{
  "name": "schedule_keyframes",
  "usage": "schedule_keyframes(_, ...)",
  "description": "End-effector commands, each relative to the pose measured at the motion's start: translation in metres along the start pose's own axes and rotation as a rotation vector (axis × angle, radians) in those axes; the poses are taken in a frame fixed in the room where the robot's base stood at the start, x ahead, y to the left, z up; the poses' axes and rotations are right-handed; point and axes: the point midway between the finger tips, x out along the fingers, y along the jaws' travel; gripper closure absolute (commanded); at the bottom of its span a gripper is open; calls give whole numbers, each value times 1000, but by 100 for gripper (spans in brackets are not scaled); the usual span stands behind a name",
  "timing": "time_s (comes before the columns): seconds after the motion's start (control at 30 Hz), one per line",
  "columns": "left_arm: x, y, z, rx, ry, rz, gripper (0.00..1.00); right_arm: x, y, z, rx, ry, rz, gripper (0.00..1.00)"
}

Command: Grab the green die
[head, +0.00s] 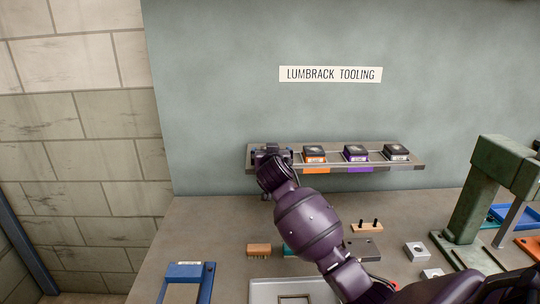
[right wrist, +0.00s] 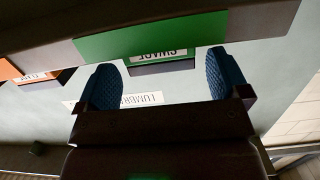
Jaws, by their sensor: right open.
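The green die in the right wrist view is a dark block (right wrist: 162,68) with a white label that seems to read SWAGE, upside down. It sits just behind a green panel (right wrist: 150,34) on the shelf's front edge. My right gripper (right wrist: 165,66) is open, its two blue fingers apart on either side of the block in the picture. I cannot tell whether they touch it. In the head view my right gripper (head: 271,154) is at the left end of the shelf and hides the die there. My left gripper is not in view.
The wall shelf (head: 420,167) also holds an orange die (head: 315,153), a purple die (head: 355,153) and a grey die (head: 396,152) to the right. The bench below holds a blue frame (head: 187,270), a wooden brush (head: 259,250) and a green press (head: 478,195).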

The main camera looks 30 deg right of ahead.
Motion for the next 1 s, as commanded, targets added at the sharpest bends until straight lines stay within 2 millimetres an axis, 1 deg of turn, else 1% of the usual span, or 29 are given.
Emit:
schedule_keyframes(0.1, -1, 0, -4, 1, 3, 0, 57, 15, -2, -2, -3, 0, 1, 6)
schedule_keyframes(0.3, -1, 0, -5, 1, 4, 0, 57, 32, -3, 0, -1, 0, -1, 6)
schedule_keyframes(0.6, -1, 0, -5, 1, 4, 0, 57, 35, -2, 0, 0, -1, -1, 6)
schedule_keyframes(0.63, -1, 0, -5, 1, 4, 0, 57, 35, -2, 0, 0, -1, -1, 8)
schedule_keyframes(1.0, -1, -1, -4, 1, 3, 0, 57, 35, -2, 0, -1, -1, -1, 65)
